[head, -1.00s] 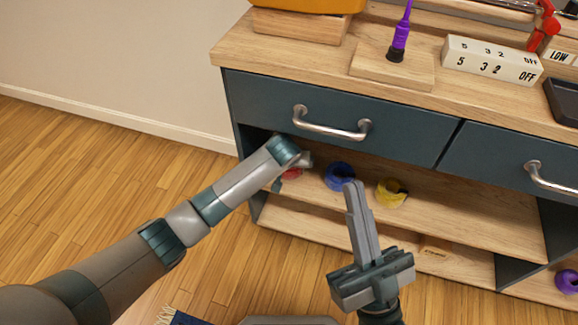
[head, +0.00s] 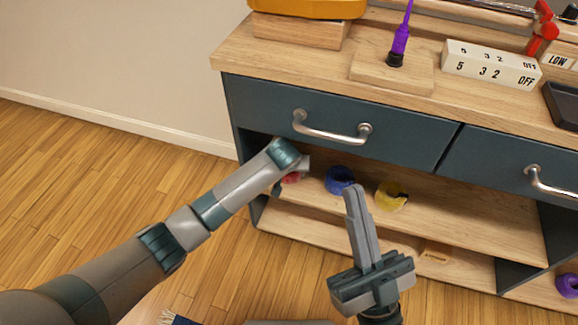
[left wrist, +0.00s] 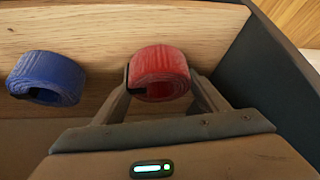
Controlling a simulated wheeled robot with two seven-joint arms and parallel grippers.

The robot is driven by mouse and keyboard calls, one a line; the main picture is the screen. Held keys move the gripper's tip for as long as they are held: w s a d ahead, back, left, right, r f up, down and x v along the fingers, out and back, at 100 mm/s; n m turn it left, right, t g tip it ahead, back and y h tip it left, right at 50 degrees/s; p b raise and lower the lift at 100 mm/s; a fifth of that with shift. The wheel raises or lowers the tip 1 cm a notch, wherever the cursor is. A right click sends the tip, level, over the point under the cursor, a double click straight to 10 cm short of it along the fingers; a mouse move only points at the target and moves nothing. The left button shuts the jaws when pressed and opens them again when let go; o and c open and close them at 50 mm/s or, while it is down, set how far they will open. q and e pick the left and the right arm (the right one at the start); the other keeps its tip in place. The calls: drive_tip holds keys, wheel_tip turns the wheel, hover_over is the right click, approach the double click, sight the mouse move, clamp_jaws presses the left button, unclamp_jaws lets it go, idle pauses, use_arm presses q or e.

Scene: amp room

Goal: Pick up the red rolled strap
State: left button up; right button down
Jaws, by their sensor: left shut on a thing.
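The red rolled strap (left wrist: 160,70) is between the two fingers of my left gripper (left wrist: 160,88) in the left wrist view, and the fingers are shut on it. In the head view the strap (head: 291,178) shows only in part, behind my left wrist, at the left end of the upper shelf under the drawer. My left gripper (head: 284,184) is mostly hidden there. My right gripper (head: 354,190) stands in front of the shelves, away from the strap, with its fingers looking close together; whether they touch is unclear.
A blue rolled strap (head: 340,180) and a yellow one (head: 391,196) sit to the right on the shelf (head: 460,215). The drawer handle (head: 332,130) juts out above. A dark side wall (left wrist: 250,65) is close to my left gripper. A purple roll (head: 568,285) is at far right.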

sight(287, 176)
use_arm(q)
drive_tip(key=shift+r, duration=0.15)
use_arm(e)
drive_tip(key=shift+w+a, duration=0.1)
use_arm(q)
drive_tip(key=shift+p, duration=0.3)
drive_tip(key=s, duration=0.2)
drive_tip(key=s+p, duration=0.1)
drive_tip(key=s, duration=0.1)
drive_tip(key=shift+a, duration=0.25)
drive_tip(key=s+a+p, duration=0.1)
drive_tip(key=s+p, duration=0.2)
drive_tip(key=s, duration=1)
drive_tip(key=shift+s+a, duration=0.3)
drive_tip(key=shift+s, duration=0.1)
use_arm(e)
drive_tip(key=w+a+f+g+h, duration=0.1)
drive_tip(key=w+f+g+h, duration=0.1)
drive_tip(key=f+g, duration=0.7)
drive_tip(key=shift+w+f+h, duration=0.3)
drive_tip(key=shift+w+f, duration=0.35)
drive_tip(key=shift+f, duration=1.95)
